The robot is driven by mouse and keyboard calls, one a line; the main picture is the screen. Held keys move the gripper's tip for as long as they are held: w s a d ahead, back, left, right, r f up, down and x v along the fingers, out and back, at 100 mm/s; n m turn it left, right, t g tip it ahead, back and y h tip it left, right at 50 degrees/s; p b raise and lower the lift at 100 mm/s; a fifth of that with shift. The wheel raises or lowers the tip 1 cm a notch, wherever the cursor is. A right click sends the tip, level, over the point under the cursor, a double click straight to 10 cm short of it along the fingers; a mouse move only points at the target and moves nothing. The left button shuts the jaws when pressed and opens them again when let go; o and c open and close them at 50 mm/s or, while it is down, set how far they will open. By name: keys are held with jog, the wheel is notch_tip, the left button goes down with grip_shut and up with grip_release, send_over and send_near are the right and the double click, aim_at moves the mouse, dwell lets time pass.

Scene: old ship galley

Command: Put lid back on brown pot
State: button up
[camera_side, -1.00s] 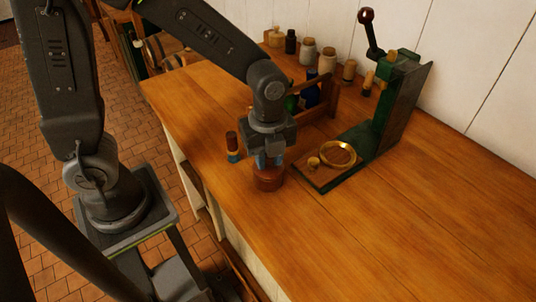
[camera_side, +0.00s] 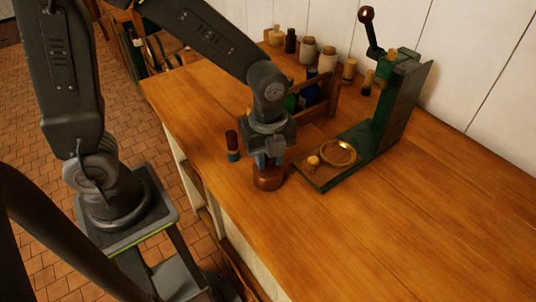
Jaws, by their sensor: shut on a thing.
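The brown pot (camera_side: 268,181) stands upright on the wooden counter, left of the green press. My gripper (camera_side: 269,163) points straight down at the top of the pot. Its jaws are shut on the lid, which is mostly hidden between the fingers. The lid is at the pot's mouth, but I cannot tell whether it rests on the rim or is slightly above it.
A green press (camera_side: 397,105) with a brass ring (camera_side: 338,153) and small brass knob (camera_side: 313,162) on its base stands close right. A dark-topped bottle (camera_side: 232,145) stands close left. A wooden rack (camera_side: 328,102) with bottles is behind. The front right counter is clear.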

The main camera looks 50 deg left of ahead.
jog(key=o, duration=1.5)
jog(key=shift+c, duration=0.2)
jog(key=shift+r, duration=3.5)
jog(key=shift+c, duration=0.2)
grip_shut()
jog(key=shift+f, duration=0.2)
